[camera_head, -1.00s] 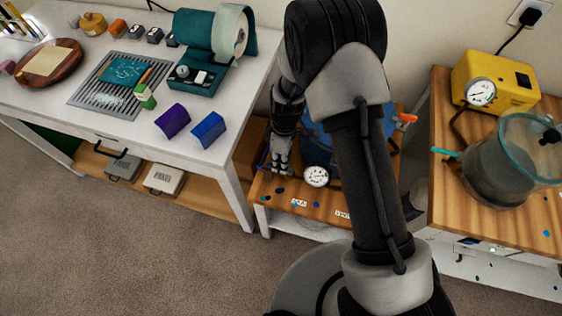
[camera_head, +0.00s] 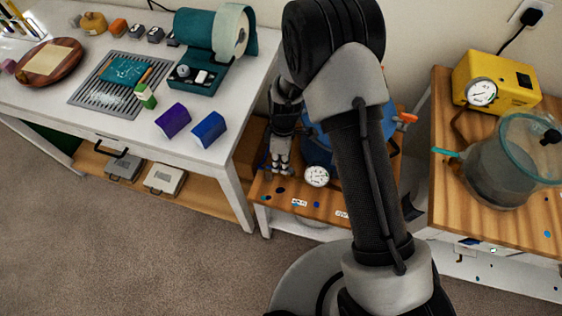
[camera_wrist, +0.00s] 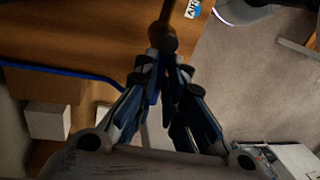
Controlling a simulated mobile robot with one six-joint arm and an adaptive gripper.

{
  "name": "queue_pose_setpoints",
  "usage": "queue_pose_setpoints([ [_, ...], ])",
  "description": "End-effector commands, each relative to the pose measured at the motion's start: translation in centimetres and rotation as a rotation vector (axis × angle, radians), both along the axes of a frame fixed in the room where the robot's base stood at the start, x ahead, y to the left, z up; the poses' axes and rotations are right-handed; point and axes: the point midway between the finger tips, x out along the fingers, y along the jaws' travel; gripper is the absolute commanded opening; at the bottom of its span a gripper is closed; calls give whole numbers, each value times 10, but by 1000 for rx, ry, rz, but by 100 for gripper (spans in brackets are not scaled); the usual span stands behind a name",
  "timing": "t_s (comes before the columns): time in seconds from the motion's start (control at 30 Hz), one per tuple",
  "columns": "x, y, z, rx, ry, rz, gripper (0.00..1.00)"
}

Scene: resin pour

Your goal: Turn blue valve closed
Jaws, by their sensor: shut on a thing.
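My gripper (camera_head: 279,168) is low over the small wooden shelf, left of the blue pot (camera_head: 322,150) and its white gauge (camera_head: 317,177). In the wrist view its fingers (camera_wrist: 163,75) are drawn together around something small. A little blue shows between them, which looks like the blue valve (camera_wrist: 153,97), mostly hidden by the fingers. A blue hose (camera_wrist: 70,71) runs in from the left toward the fingertips. A dark rod with a rounded end (camera_wrist: 164,40) is just beyond the tips. The valve's angle cannot be made out.
An orange handle (camera_head: 405,117) sticks out right of the pot. A white workbench (camera_head: 185,140) stands close on the left. On the right, a wooden table (camera_head: 520,215) carries a yellow pump (camera_head: 497,80) and a clear chamber (camera_head: 505,165). My arm covers much of the pot.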

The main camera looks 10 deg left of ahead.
Motion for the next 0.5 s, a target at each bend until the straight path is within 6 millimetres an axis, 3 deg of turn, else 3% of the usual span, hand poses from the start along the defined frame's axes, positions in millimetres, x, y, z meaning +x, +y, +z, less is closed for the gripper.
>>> queue_pose_setpoints([
  [0.5,-15,-1,0,-3,2,446,0],
])
